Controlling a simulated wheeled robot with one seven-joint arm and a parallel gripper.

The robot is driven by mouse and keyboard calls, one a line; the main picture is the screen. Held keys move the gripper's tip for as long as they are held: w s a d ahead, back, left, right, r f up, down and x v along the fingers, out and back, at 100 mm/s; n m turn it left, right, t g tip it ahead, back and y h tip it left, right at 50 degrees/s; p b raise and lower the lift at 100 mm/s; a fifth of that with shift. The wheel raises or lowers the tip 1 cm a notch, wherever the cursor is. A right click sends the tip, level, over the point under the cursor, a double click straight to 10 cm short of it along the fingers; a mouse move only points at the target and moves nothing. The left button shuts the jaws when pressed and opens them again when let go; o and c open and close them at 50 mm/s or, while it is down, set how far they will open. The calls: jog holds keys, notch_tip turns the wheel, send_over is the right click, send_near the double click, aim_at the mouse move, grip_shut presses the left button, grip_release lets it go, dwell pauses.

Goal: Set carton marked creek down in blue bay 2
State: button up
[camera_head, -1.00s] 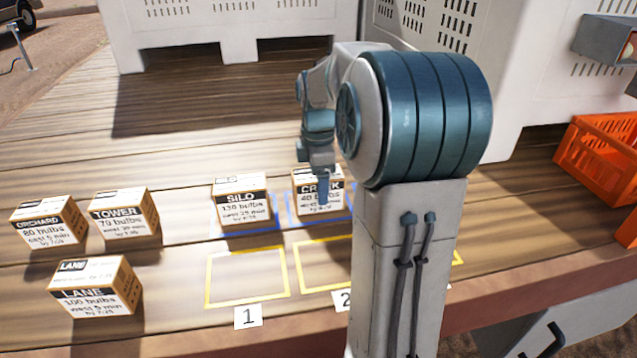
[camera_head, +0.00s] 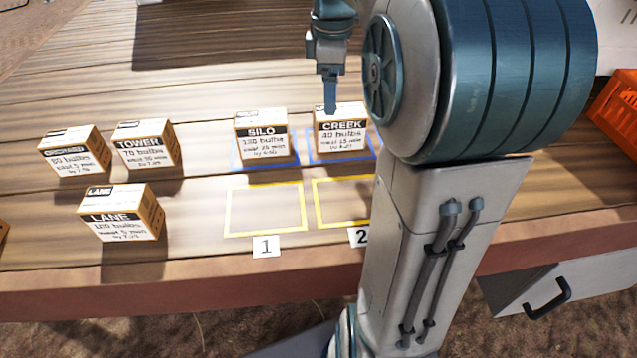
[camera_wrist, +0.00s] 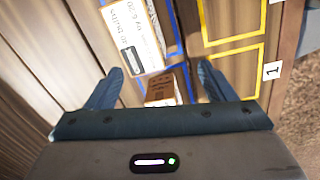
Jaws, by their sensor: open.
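The carton marked CREEK (camera_head: 341,135) stands upright inside the right-hand blue outline, blue bay 2 (camera_head: 372,145), behind the yellow outline with label 2. My gripper (camera_head: 330,108) is over its top edge in the head view; whether it touches cannot be told. In the wrist view my gripper (camera_wrist: 160,85) has its two fingers apart with nothing clamped. A carton with a white label shows above the fingers there, cut by the frame edge, and a smaller brown carton top shows between them; their names cannot be read.
The SILO carton (camera_head: 262,137) stands in the left blue bay, close beside. ORCHARD (camera_head: 74,152), TOWER (camera_head: 146,147) and LANE (camera_head: 121,213) cartons stand further left. Yellow bay 1 (camera_head: 228,212) is empty. An orange crate (camera_head: 615,105) is at the right edge.

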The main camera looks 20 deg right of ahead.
jog(key=s+a+f+m+t, duration=0.1)
jog(key=s+a+f+m, duration=0.2)
jog(key=s+m, duration=0.1)
jog(key=s+a+f+m, duration=0.4)
jog(key=s, duration=0.3)
jog(key=s+a+f+m+t, duration=0.1)
jog(key=s+a+f+m, duration=0.2)
jog(key=s+m, duration=0.1)
jog(key=shift+s+a+f+t, duration=0.15)
jog(key=shift+s+f, duration=0.05)
jog(key=shift+s, duration=0.25)
jog(key=shift+s+a+f+t, duration=0.1)
jog(key=shift+s+f+t, duration=0.05)
jog(key=shift+s, duration=0.25)
